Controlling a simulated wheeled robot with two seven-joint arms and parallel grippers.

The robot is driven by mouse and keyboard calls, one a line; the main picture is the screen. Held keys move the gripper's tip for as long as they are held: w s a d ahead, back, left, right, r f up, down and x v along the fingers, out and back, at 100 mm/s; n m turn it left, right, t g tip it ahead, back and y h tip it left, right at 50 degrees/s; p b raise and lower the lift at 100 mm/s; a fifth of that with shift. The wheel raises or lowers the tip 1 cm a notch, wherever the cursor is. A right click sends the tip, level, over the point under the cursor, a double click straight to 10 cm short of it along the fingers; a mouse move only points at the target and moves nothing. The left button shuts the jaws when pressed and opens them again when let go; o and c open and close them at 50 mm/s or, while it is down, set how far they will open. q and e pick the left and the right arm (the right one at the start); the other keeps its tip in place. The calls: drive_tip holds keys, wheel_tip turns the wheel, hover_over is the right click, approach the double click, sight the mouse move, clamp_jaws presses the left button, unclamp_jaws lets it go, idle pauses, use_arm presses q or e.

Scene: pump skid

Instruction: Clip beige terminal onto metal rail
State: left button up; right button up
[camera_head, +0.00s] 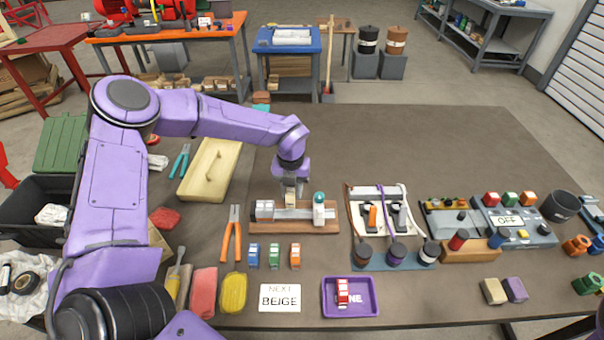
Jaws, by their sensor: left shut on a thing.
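My left gripper (289,190) points down over the metal rail (297,213), which lies on a wooden board (262,227). It is shut on a small beige terminal (290,198), mostly hidden between the fingers. The terminal is at or just above the rail; I cannot tell whether it touches. Light grey blocks (264,210) sit at the rail's left end. A piece with a teal knob (319,207) stands at its right end. A card (280,297) reads "NEXT BEIGE". My right gripper is not in view.
Blue (254,256), green (274,256) and orange (295,256) terminals stand in front of the board. A purple tray (369,304) holds a red terminal (342,291). Orange pliers (232,234) lie to the left, wired fixtures (383,215) to the right. The table behind the rail is clear.

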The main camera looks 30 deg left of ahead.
use_arm(q)
drive_tip(key=shift+w+a+n, duration=0.1)
drive_tip(key=shift+a+n, duration=0.15)
drive_tip(key=shift+n, duration=0.25)
drive_tip(key=shift+d+f+b, duration=0.15)
drive_tip(key=shift+f+b, duration=0.4)
drive_tip(key=shift+f, duration=0.05)
wheel_tip(320, 180, down, 3)
drive_tip(key=shift+w+d+r+b, duration=0.1)
drive_tip(key=shift+w+d+b, duration=0.05)
drive_tip(key=shift+b, duration=0.9)
drive_tip(key=shift+f+b, duration=0.45)
drive_tip(key=shift+f, duration=0.25)
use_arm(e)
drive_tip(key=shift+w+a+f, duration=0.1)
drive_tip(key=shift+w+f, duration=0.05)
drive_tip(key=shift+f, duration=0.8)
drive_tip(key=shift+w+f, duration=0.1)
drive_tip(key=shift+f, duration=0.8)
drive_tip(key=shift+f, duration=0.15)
use_arm(q)
drive_tip(key=shift+f+b, duration=0.95)
drive_tip(key=shift+b, duration=0.05)
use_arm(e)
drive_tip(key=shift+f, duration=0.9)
